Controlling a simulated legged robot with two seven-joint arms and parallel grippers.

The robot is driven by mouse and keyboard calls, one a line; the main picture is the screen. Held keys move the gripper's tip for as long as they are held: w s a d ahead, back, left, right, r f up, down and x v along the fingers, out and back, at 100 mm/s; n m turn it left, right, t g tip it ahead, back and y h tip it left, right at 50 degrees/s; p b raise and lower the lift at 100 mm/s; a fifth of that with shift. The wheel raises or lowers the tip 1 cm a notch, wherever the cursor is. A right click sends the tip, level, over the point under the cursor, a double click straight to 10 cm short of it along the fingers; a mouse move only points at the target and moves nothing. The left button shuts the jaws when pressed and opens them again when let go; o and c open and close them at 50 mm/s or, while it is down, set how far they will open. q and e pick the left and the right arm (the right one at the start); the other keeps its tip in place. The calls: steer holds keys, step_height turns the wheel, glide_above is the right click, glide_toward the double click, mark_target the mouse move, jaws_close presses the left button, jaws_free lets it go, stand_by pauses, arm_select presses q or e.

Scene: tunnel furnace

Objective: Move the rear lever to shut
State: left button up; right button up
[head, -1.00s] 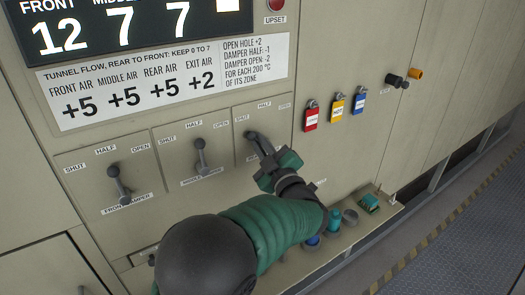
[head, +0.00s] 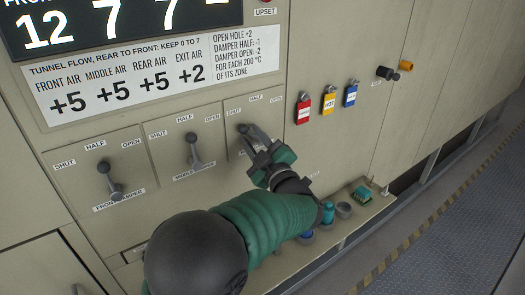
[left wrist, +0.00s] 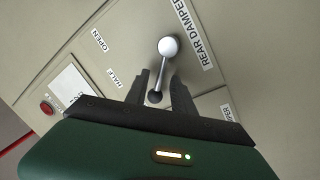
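The rear lever (head: 243,129) is a thin rod with a round knob on the right of three damper plates. The left wrist view shows its pale knob (left wrist: 169,46) near the REAR DAMPER label, with HALF (left wrist: 115,77) and OPEN (left wrist: 98,40) to its left. My left gripper (head: 256,139) is at this lever, in front of the plate. In the left wrist view its dark fingers (left wrist: 161,82) stand apart, one on each side of the rod, with visible gaps. The gripper hides part of the rod in the head view. SHUT (head: 240,113) is printed at the plate's upper left. My right gripper is out of view.
The middle lever (head: 192,150) and front lever (head: 109,178) stand to the left. Red (head: 304,108), yellow (head: 329,101) and blue (head: 350,94) tags hang to the right. A ledge (head: 376,206) with small items runs below. The panel between is bare.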

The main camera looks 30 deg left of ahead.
arm_select(q)
steer(key=b+v, duration=0.4)
steer(key=v, duration=1.2)
steer(key=shift+s+d, duration=0.1)
steer(key=shift+s, duration=0.05)
steer(key=w+d+f+m+t+h, duration=0.2)
steer(key=w+f+m+t+h, duration=0.25)
steer(key=w+m+h, duration=0.2)
steer(key=w+d+f+m+h, duration=0.2)
steer(key=d+f+m+h, duration=0.3)
steer(key=f+m+h, duration=0.4)
steer(key=s+a+f+m+g+h, duration=0.1)
steer(key=s+a+f+m+g, duration=0.2)
steer(key=s+f+g, duration=0.8)
steer(key=s+f+m, duration=0.2)
steer(key=s+f, duration=0.6)
steer(key=s, duration=0.2)
steer(key=shift+a+f+g, duration=0.15)
steer(key=shift+g, duration=0.2)
